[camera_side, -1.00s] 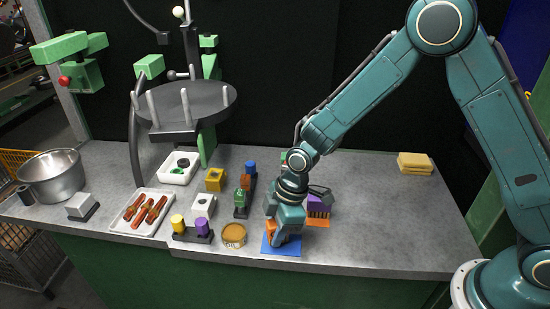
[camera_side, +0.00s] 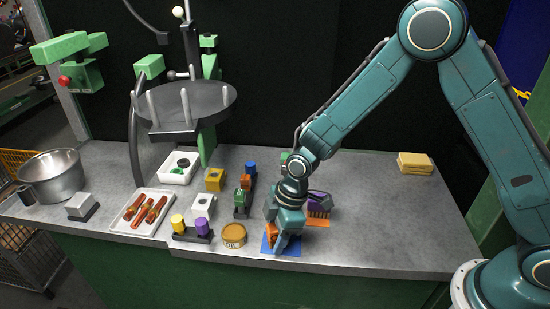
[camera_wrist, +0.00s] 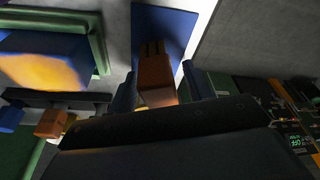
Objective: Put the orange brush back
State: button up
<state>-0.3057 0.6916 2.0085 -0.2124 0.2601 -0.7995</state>
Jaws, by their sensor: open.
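The orange brush (camera_side: 271,234) stands on the blue mat (camera_side: 292,249) near the counter's front edge, and my gripper covers much of it in the side view. My gripper (camera_side: 278,246) is low over the mat with its jaws open. In the wrist view the brush (camera_wrist: 157,80) shows between the two fingers of my gripper (camera_wrist: 158,92), with a gap visible on at least one side. The blue mat (camera_wrist: 165,22) shows beyond it. Whether a finger touches the brush I cannot tell.
A purple brush (camera_side: 319,201) stands on an orange mat (camera_side: 317,222) just behind and right of my gripper. A yellow sponge stack (camera_side: 415,163) lies far right. The counter's right part is clear.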

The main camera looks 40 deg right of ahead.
jog(key=shift+r, duration=0.1)
jog(key=v, duration=1.2)
dwell(0.6)
jog(key=s+d+r+m+t+h, duration=0.1)
jog(key=s+d+r+m+t, duration=0.1)
jog(key=s+d+r+m, duration=0.65)
jog(key=s+d+r+m+t+h, duration=0.1)
jog(key=s+d+r+m, duration=0.1)
jog(key=s, duration=0.5)
jog(key=s+d+r+m+t, duration=0.1)
jog(key=s+d+r+m, duration=0.2)
jog(key=s+d+r, duration=0.2)
jog(key=shift+s+d+r+h, duration=0.15)
jog(key=shift+s+r+h, duration=0.3)
jog(key=shift+s, duration=0.45)
jog(key=shift+o, duration=0.2)
jog(key=shift+w+r, duration=0.1)
